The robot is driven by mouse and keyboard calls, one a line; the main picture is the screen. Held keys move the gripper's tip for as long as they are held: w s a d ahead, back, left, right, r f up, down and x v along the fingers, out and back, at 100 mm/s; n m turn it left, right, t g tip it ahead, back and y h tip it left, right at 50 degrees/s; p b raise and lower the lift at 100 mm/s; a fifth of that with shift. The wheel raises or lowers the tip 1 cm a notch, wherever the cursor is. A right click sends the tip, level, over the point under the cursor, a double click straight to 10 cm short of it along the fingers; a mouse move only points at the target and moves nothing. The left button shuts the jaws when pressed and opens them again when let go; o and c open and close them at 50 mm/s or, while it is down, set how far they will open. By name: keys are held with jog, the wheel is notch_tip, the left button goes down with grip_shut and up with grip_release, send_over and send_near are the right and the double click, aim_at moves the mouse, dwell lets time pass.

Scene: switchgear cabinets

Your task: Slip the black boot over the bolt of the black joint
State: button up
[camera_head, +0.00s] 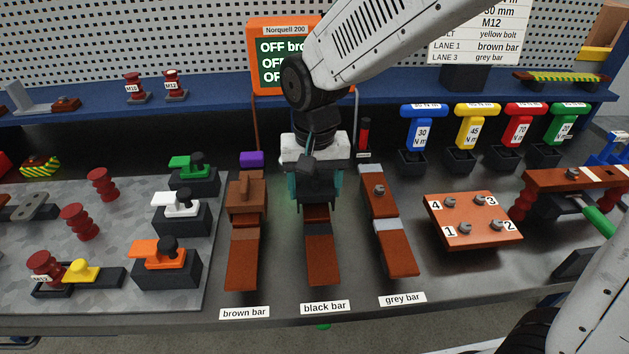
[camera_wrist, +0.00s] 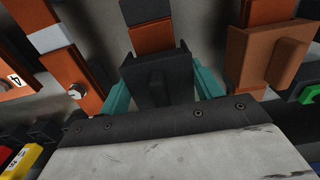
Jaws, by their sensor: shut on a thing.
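The black boot (camera_head: 317,194) is between the teal fingers of my gripper (camera_head: 316,184), over the upper part of the black bar (camera_head: 321,262). In the wrist view the boot (camera_wrist: 157,75) shows as a dark block with a raised middle, and my gripper (camera_wrist: 163,90) is shut on it from both sides. The black joint and its bolt are hidden under the boot and gripper. I cannot tell whether the boot is seated on the joint or held just above it.
To the left, a brown boot (camera_head: 246,195) covers the brown bar's joint. To the right, the grey bar (camera_head: 399,254) has a bare bolt (camera_head: 379,189). A numbered plate with bolts (camera_head: 470,232) lies further right. Coloured torque tools (camera_head: 424,128) stand behind.

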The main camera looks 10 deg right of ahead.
jog(key=shift+f, duration=0.65)
jog(key=o, duration=1.1)
jog(key=shift+c, duration=0.2)
notch_tip(320, 180, up, 8)
jog(key=shift+f, duration=0.1)
